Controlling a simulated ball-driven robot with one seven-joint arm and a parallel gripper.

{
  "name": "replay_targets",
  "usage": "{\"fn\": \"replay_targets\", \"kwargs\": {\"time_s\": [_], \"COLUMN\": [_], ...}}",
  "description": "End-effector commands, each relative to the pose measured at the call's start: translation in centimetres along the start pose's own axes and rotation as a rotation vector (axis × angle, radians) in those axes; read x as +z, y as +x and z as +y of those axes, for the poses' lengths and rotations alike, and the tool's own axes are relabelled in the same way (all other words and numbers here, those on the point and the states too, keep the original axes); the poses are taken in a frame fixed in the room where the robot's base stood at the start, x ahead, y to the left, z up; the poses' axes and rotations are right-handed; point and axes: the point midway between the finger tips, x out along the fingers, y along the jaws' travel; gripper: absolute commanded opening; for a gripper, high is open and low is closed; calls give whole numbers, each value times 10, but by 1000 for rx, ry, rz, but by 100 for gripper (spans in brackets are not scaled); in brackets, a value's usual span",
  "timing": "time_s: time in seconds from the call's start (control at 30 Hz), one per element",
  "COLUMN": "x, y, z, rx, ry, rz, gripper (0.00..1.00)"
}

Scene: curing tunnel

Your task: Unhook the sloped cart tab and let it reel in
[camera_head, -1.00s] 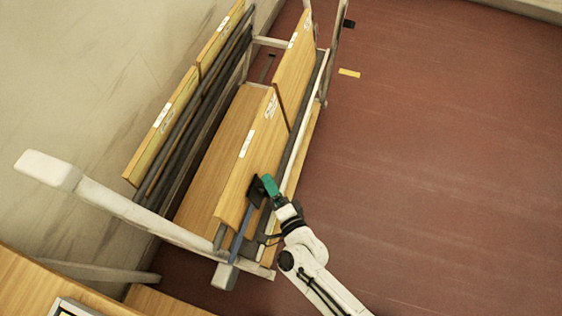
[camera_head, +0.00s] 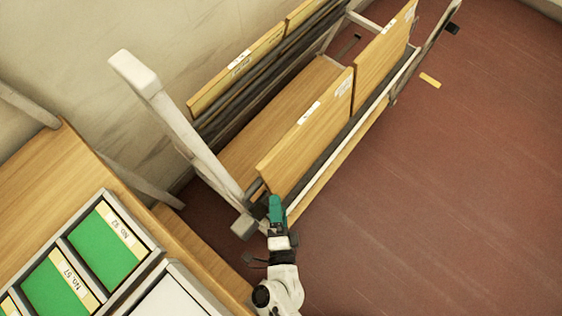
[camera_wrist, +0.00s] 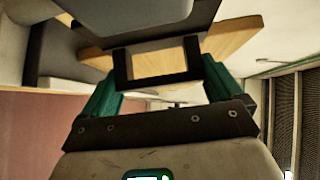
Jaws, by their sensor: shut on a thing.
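In the head view my gripper (camera_head: 275,208), with teal fingers, is at the near end of the cart (camera_head: 187,135), by the lower corner of a yellow board. It is shut on a dark tab (camera_head: 261,207), mostly hidden by the fingers there. In the wrist view the tab is a black frame with a rectangular opening (camera_wrist: 122,68) between the teal fingers (camera_wrist: 157,66). A grey block (camera_head: 243,227) on the cart's end sits just left of the tab. Whether a strap links them is not clear.
Wood-faced boards (camera_head: 310,125) stand along the cart. A bench (camera_head: 60,165) with green-covered trays (camera_head: 108,244) is at the lower left, close to my arm.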

Motion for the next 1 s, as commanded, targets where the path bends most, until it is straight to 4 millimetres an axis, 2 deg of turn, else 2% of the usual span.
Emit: {"fn": "replay_targets", "kwargs": {"time_s": [0.17,0.2,0.23,0.77,1.0], "x": [4,4,4,0,-20], "y": [-4,-4,-4,0,21], "z": [2,2,2,0,-1], "rx": [6,7,6,2,0], "ry": [1,1,1,0,-1], "rz": [-8,-8,-9,-5,-5], "gripper": [39,95,98,100,100]}}
